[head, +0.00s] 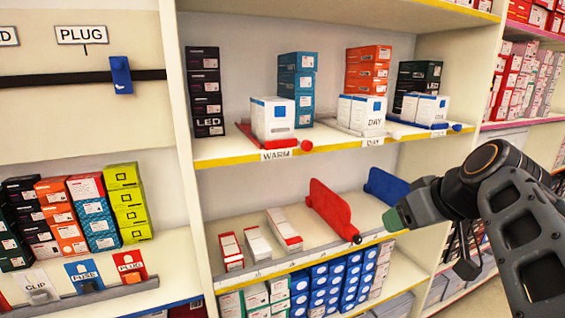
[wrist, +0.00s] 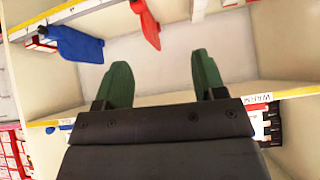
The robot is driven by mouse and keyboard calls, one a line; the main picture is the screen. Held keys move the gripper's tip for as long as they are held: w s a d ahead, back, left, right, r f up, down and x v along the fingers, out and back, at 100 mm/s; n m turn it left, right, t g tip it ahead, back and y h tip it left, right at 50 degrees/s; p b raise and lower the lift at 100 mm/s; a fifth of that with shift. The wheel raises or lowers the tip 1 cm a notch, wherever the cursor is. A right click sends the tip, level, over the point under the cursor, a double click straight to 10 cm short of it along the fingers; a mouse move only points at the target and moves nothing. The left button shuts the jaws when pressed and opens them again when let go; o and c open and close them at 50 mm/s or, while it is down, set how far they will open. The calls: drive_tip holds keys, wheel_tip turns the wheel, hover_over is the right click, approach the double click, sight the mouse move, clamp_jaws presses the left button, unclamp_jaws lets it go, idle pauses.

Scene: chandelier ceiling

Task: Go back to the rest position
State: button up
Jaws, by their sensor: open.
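My gripper (wrist: 163,85) shows in the wrist view with its two green fingertips spread apart and nothing between them. In the head view my gripper (head: 393,219) is at the right, in front of the lower shelf, with one green tip showing and the other hidden. My arm comes in from the right edge. The gripper tip is beside a blue divider (head: 385,186) on the lower shelf; I cannot tell whether they touch. A red divider (head: 328,208) stands to its left. In the wrist view the blue divider (wrist: 75,45) and red divider (wrist: 146,22) appear at the upper left.
The upper shelf (head: 335,143) holds white boxes and stacked cartons over WARM and DAY labels. Several small red-white boxes (head: 258,242) lie on the lower shelf. Stacked blue boxes (head: 340,280) fill the shelf below. A left bay holds PLUG, FUSE and CLIP bins (head: 83,273).

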drive_tip(key=s+a+f+m+g+h+p, duration=0.3)
drive_tip(key=s+a+p, duration=0.3)
drive_tip(key=p, duration=1.2)
drive_tip(key=s+g, duration=0.1)
drive_tip(key=s, duration=0.1)
drive_tip(key=shift+s+a+f+m, duration=0.3)
drive_tip(key=shift+s+a+f, duration=0.05)
idle(0.9)
